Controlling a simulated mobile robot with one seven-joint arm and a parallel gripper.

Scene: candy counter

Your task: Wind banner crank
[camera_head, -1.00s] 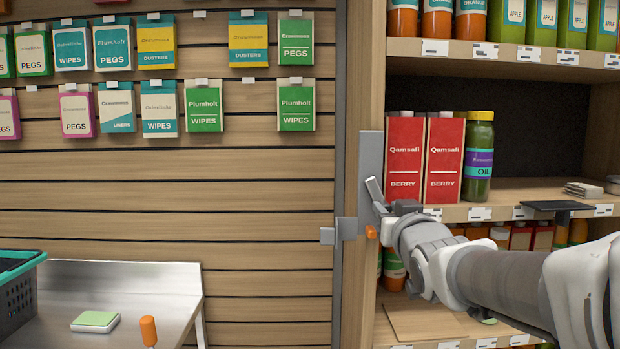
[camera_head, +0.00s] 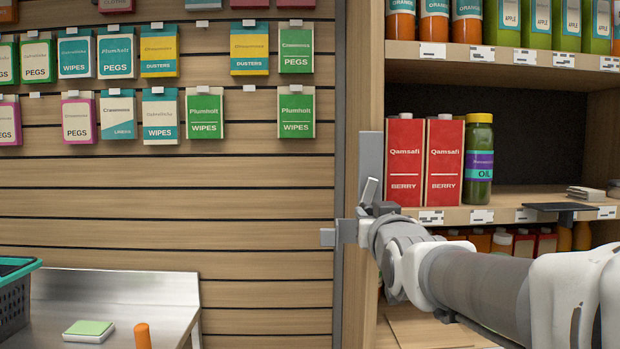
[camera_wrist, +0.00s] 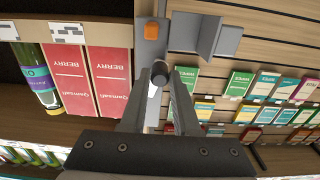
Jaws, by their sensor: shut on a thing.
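The banner crank's grey metal mount (camera_head: 370,150) is fixed to the post between the slatted wall and the shelf. A small grey block (camera_head: 328,237) sticks out to its left. In the wrist view, which is upside down, the mount shows a grey bracket (camera_wrist: 205,36) and an orange piece (camera_wrist: 151,30). My gripper (camera_head: 369,194) is at the mount, its fingers partly hidden by my wrist. In the wrist view my gripper (camera_wrist: 160,90) is shut on the round dark-ended crank handle (camera_wrist: 160,72). The rest of the crank is mostly hidden.
Red Qamsafi cartons (camera_head: 405,162) and a green oil bottle (camera_head: 478,160) stand on the shelf close right of my wrist. Hanging packets (camera_head: 204,115) fill the upper slatted wall. A metal table (camera_head: 115,300) and a dark basket (camera_head: 14,295) are lower left.

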